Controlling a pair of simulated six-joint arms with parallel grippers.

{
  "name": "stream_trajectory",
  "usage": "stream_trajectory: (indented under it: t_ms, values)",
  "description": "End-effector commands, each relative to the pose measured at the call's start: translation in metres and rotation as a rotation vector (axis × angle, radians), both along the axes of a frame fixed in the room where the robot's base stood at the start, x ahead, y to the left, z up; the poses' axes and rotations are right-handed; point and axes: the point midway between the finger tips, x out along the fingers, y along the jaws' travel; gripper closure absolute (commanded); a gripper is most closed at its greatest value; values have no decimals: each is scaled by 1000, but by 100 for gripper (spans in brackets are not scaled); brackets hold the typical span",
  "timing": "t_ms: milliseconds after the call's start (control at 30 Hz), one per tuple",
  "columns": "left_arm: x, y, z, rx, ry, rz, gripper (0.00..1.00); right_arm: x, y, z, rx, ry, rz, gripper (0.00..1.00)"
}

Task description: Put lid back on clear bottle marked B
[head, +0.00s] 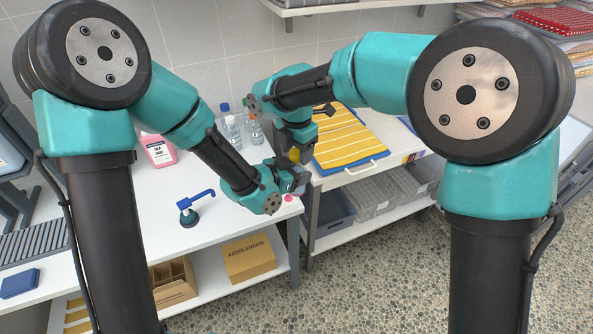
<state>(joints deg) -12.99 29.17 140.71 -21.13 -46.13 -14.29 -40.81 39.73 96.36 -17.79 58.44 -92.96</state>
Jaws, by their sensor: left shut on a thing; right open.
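Clear bottles (232,132) stand at the back of the white table, one with a blue cap and one with an orange-red cap. No letter B can be read on them. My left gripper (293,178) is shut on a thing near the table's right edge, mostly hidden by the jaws. My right gripper (297,148) is open, pointing down just above the left one. A small yellow piece (294,155) shows between the two grippers; I cannot tell what it belongs to. A small magenta disc (289,198), perhaps a lid, lies by the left gripper.
A yellow striped towel (350,135) lies on the right-hand bench. Cardboard boxes (248,259) are on the lower shelf. The table's front middle is clear.

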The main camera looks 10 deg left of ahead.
Motion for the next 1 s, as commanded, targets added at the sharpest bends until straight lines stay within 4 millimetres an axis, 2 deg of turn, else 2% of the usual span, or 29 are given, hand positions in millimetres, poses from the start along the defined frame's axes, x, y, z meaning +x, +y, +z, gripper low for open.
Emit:
stream_trajectory:
  t_ms: [167, 700, 867, 1000]
  values:
    - [0, 0, 0, 0, 0, 0, 100, 0, 0, 0, 0, 0, 0, 41]
    - [0, 0, 0, 0, 0, 0, 100, 0, 0, 1, 1, -1, 0, 90]
    - [0, 0, 0, 0, 0, 0, 100, 0, 0, 1, 1, -1, -38, 91]
    - [0, 0, 0, 0, 0, 0, 100, 0, 0, 0, 1, 0, -151, 91]
